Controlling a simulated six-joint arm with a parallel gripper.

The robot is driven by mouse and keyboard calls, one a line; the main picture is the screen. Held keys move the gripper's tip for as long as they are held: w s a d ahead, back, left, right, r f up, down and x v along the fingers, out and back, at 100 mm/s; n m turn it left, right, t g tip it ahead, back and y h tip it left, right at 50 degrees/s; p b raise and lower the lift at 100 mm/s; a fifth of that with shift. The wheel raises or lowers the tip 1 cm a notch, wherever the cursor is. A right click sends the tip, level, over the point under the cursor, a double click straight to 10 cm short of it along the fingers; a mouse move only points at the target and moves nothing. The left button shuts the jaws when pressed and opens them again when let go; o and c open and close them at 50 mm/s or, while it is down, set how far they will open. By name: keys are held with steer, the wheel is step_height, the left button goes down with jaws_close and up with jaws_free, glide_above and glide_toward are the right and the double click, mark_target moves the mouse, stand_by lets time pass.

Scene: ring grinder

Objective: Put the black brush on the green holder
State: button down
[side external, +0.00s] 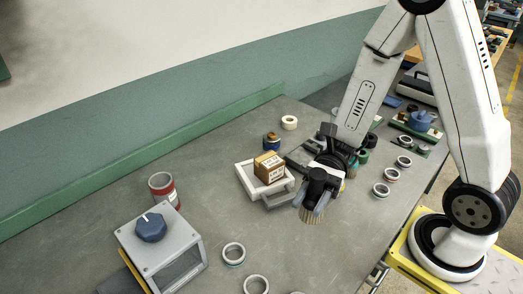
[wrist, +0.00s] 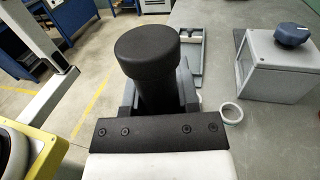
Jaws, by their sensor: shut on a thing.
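My gripper (side external: 321,187) is shut on the black brush and holds it over the grey bench, in front of the white tray. The brush's tan bristles (side external: 310,215) point down in the side view. In the wrist view the brush's black handle (wrist: 147,75) stands up between my fingers, with its round end toward the camera. A small dark green piece (side external: 363,156) shows just behind my gripper in the side view, partly hidden. I cannot tell if it is the green holder.
A white tray (side external: 246,178) with a brown box (side external: 267,167) stands left of my gripper. A grey box with a blue knob (side external: 151,227) and a red can (side external: 163,187) are further left. Several rings lie about, one at front (side external: 233,253). Open bench lies left of my gripper.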

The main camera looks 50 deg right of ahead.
steer(key=s+d+f+n+g+h, duration=0.2)
steer(key=s+d+n+g+h, duration=0.1)
steer(key=d+n+g+h, duration=0.6)
steer(key=s+d+f+n+g+h, duration=0.25)
steer(key=d+n+g+h, duration=0.35)
steer(key=d, duration=0.5)
steer(key=w+d+r+n+t+h, duration=0.3)
steer(key=w+d+n+t+h, duration=0.25)
steer(key=d+h, duration=0.5)
steer(key=w+d+r+n+t+h, duration=0.35)
steer(key=w+d+n+h, duration=0.3)
steer(key=d, duration=0.65)
steer(key=shift+m, duration=0.3)
steer(key=shift+w+f, duration=0.25)
steer(key=shift+f, duration=1.25)
steer(key=shift+w+f, duration=0.2)
steer(key=shift+f, duration=1.25)
steer(key=shift+f, duration=2.25)
